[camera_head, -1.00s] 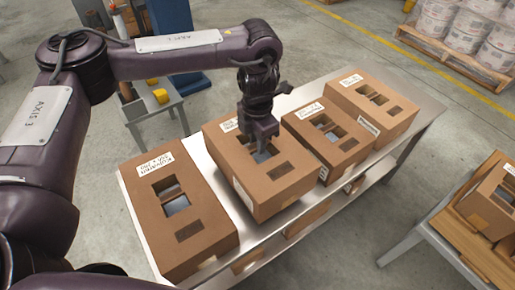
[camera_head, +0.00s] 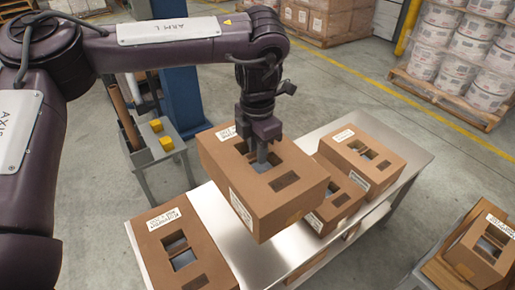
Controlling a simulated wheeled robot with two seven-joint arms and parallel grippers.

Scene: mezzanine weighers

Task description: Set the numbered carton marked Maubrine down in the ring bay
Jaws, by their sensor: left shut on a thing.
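My left gripper (camera_head: 262,163) reaches down into the top opening of a brown carton (camera_head: 305,198) and is shut on it. The carton hangs level above the metal table, with white labels on its top and side too small to read. Three other cartons stand on the table: one at the front left (camera_head: 190,255), one behind the held carton to the right (camera_head: 338,202), and one at the far right (camera_head: 362,150). I cannot read Maubrine on any label. I cannot make out a ring bay. My right gripper is not in view.
The metal table (camera_head: 222,228) has a bare patch below the held carton. Another carton (camera_head: 482,250) sits on a wooden tray at the lower right. A small stand with yellow blocks (camera_head: 165,143) is at the left. Stacked tubs (camera_head: 465,50) stand on a pallet at the back right.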

